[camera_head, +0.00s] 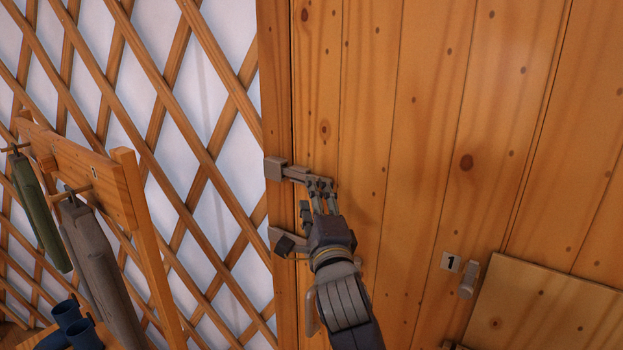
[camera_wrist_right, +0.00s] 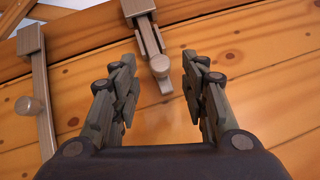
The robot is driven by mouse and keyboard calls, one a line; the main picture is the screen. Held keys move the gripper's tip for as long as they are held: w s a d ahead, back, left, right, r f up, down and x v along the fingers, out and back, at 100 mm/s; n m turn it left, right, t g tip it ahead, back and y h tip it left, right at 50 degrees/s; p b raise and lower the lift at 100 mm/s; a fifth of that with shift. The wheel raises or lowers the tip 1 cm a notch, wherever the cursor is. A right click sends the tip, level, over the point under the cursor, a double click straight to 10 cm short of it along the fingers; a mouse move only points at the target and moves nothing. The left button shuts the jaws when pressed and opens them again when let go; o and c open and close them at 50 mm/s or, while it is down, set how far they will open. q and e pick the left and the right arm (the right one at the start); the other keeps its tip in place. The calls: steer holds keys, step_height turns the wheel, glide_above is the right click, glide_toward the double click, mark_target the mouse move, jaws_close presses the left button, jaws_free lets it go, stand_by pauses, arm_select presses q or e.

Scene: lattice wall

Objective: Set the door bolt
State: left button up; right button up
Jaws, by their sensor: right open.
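The wooden door (camera_head: 430,130) fills the right of the head view, with its frame post (camera_head: 277,90) on the left. An upper grey metal bolt (camera_head: 297,173) lies across the seam between post and door. In the right wrist view this bolt (camera_wrist_right: 150,40) has a round knob (camera_wrist_right: 160,66) near its lower end. A lower metal bar (camera_head: 287,243) with a knob (camera_wrist_right: 30,104) is partly hidden by my gripper in the head view. My right gripper (camera_head: 320,188) is open at the upper bolt's door-side end. Its fingers (camera_wrist_right: 160,82) stand apart either side of the knob. My left gripper is not in view.
A lattice wall (camera_head: 150,80) stands left of the post. A wooden rack (camera_head: 90,175) with hanging green and grey items and blue tubes (camera_head: 75,325) is at lower left.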

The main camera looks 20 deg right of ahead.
mark_target(298, 178)
steer(key=shift+p+x, duration=0.7)
steer(key=shift+x, duration=1.65)
steer(key=shift+s, duration=0.1)
jaws_close()
